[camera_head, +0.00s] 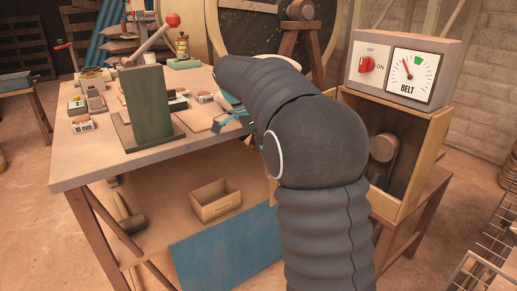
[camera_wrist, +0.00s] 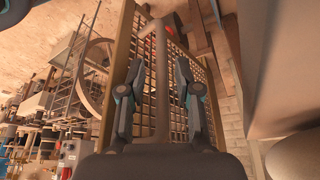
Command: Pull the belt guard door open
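The belt guard is a wooden box (camera_head: 438,155) under the dial panel at the right in the head view. Its front looks open, with a dark pulley (camera_head: 384,147) inside. The mesh guard door (camera_wrist: 178,95) with its yellowish frame fills the middle of the wrist view. A grey bar handle (camera_wrist: 161,80) runs along it. My gripper (camera_wrist: 159,72) is open, one finger on each side of the handle, with gaps visible on both sides. In the head view my arm hides most of the door and the handle.
A panel (camera_head: 415,68) with a red switch and a BELT dial stands on the box. The workbench (camera_head: 85,165) at the left holds a green upright block (camera_head: 148,105) and several small items. A cardboard bin (camera_head: 215,203) sits on the lower shelf. A wire rack (camera_head: 490,245) stands at right.

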